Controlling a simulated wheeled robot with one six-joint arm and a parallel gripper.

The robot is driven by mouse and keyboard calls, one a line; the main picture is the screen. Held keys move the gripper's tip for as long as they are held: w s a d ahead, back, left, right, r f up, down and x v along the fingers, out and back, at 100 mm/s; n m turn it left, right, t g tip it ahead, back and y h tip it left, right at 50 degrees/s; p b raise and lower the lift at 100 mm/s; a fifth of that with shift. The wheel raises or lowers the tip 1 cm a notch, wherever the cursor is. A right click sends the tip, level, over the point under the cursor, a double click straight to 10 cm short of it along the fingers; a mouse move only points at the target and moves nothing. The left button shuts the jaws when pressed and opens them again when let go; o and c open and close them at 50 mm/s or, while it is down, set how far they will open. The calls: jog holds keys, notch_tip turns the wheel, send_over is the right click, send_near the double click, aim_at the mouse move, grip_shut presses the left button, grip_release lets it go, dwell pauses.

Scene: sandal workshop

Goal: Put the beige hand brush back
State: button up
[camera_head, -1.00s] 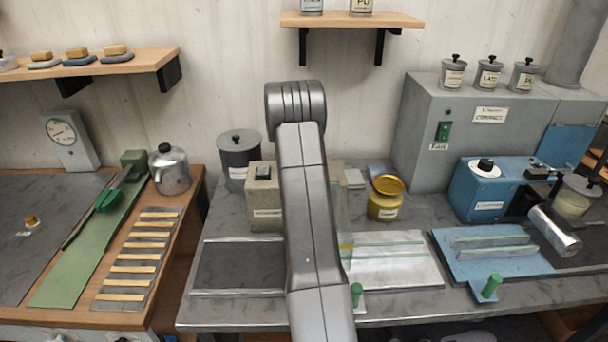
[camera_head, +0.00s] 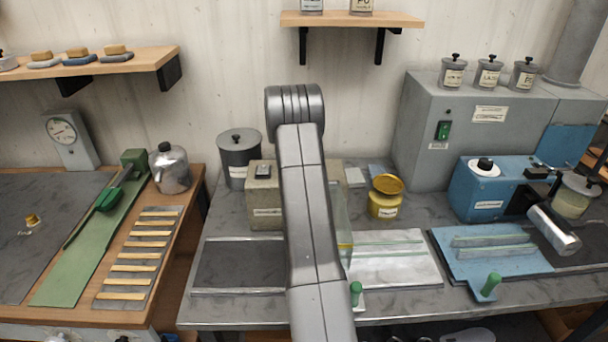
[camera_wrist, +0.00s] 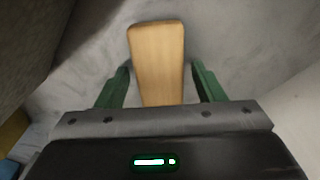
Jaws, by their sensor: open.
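A beige, wooden-looking block, seemingly the hand brush (camera_wrist: 157,50), lies between my gripper's fingers in the wrist view. It has a rounded far end and stands out beyond the fingertips on a grey surface. My gripper (camera_wrist: 160,66) is open, with green fingers on either side and a visible gap at each side of the block. The block's near end is hidden behind the gripper body. In the head view my arm hides the gripper and this block.
A wall shelf (camera_head: 135,62) at the left carries several beige-topped pieces. The grey bench (camera_head: 215,219) holds a beige box (camera_head: 264,196), a dark canister (camera_head: 239,150), a yellow jar (camera_head: 385,203) and a blue machine (camera_head: 481,188). Green-handled parts stand near its front edge.

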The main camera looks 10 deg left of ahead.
notch_tip(320, 180, up, 12)
jog(key=b, duration=0.1)
jog(key=shift+s+a+r, duration=0.15)
jog(key=shift+s+r, duration=0.05)
jog(key=shift+s, duration=0.05)
jog(key=f+p, duration=0.1)
jog(key=f, duration=1.1)
jog(key=shift+w, duration=0.2)
jog(key=shift+w+r, duration=0.15)
jog(key=shift+r, duration=0.1)
jog(key=shift+r+b, duration=0.3)
jog(key=shift+r, duration=1.05)
